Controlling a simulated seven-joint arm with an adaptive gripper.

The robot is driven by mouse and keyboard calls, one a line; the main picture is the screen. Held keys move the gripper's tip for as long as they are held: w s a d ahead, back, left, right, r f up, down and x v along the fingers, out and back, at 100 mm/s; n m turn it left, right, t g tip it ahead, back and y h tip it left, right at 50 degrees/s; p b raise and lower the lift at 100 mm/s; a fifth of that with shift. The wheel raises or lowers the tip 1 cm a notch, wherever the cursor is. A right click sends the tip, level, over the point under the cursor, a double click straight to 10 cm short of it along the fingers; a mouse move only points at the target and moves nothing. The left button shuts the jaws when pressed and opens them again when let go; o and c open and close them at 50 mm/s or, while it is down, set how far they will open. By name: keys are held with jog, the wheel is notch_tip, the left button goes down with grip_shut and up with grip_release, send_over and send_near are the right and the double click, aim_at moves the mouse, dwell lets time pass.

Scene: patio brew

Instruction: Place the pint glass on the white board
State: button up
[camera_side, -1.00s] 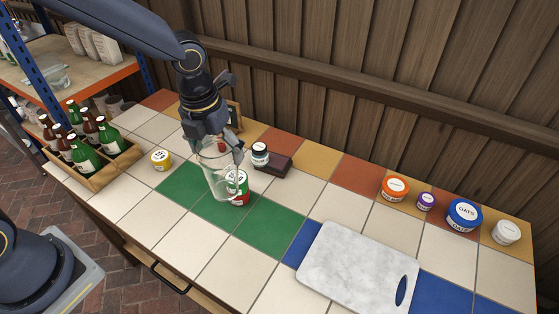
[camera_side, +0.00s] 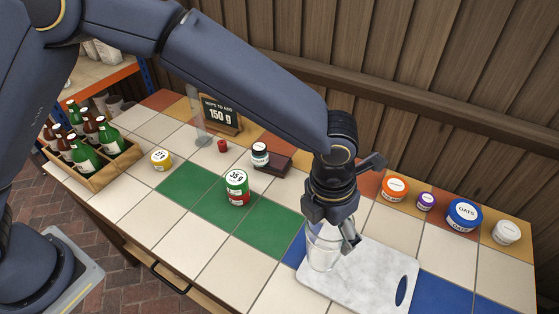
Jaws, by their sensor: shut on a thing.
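The clear pint glass (camera_side: 323,254) is upright at the left part of the white marbled board (camera_side: 365,281). My gripper (camera_side: 331,232) is shut on the upper part of the glass, with fingers at its rim. The glass's base appears at or just above the board's surface; I cannot tell whether it touches. The board lies flat at the front right of the tiled table, with a dark oval handle hole at its right end.
A small dark jar (camera_side: 260,154) stands beside a dark block (camera_side: 278,164). Several lidded tubs, including an orange one (camera_side: 395,188) and a blue one (camera_side: 464,215), line the back right. A bottle crate (camera_side: 110,170) is at left.

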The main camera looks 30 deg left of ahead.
jog(key=w+f, duration=0.1)
jog(key=w+d+f, duration=0.1)
jog(key=f, duration=0.1)
jog(key=w+d+f, duration=0.1)
jog(key=f, duration=0.1)
jog(key=shift+d, duration=0.2)
jog(key=shift+w+d+f, duration=0.1)
jog(key=shift+w+f, duration=0.05)
jog(key=shift+f, duration=1.5)
jog(key=shift+f, duration=0.15)
jog(key=o, duration=1.6)
